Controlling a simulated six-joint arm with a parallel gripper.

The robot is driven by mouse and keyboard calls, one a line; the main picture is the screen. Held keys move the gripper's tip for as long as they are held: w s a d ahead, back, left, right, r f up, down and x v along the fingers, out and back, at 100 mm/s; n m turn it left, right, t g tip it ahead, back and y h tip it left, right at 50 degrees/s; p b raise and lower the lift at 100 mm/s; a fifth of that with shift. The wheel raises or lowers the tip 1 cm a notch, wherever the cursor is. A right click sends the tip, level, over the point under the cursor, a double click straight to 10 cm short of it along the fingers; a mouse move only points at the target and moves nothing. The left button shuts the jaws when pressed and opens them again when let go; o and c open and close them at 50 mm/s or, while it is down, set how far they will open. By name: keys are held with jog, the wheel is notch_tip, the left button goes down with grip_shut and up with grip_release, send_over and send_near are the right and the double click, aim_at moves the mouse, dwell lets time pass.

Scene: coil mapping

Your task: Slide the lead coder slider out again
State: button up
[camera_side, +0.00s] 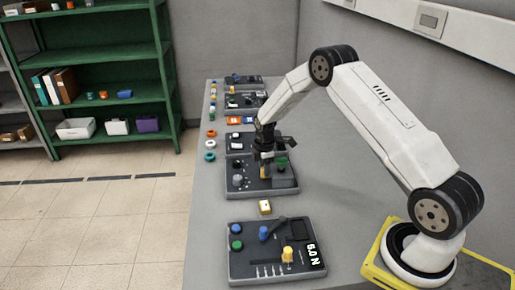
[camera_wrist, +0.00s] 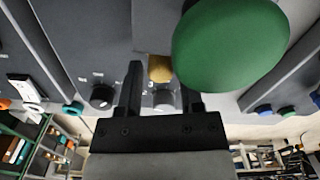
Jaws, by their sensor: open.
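My gripper (camera_side: 266,170) is open, low over the middle control panel (camera_side: 247,190). In the wrist view my two fingers (camera_wrist: 158,85) stand apart, with a small amber knob (camera_wrist: 160,68) and a pale grey knob (camera_wrist: 163,99) seen in the gap between them. I cannot tell whether either finger touches them. A large green knob (camera_wrist: 230,42) fills the upper right of the wrist view, close to my right finger; in the side view a green knob (camera_side: 282,161) stands right beside the gripper. No label naming the lead coder slider is readable, and part of the panel is hidden by my gripper.
A small yellow-and-white block (camera_side: 265,207) lies between the panels. More panels stand behind.

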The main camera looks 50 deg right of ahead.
jog(key=shift+f, duration=0.7)
jog(key=shift+c, duration=0.2)
grip_shut()
dwell(0.9)
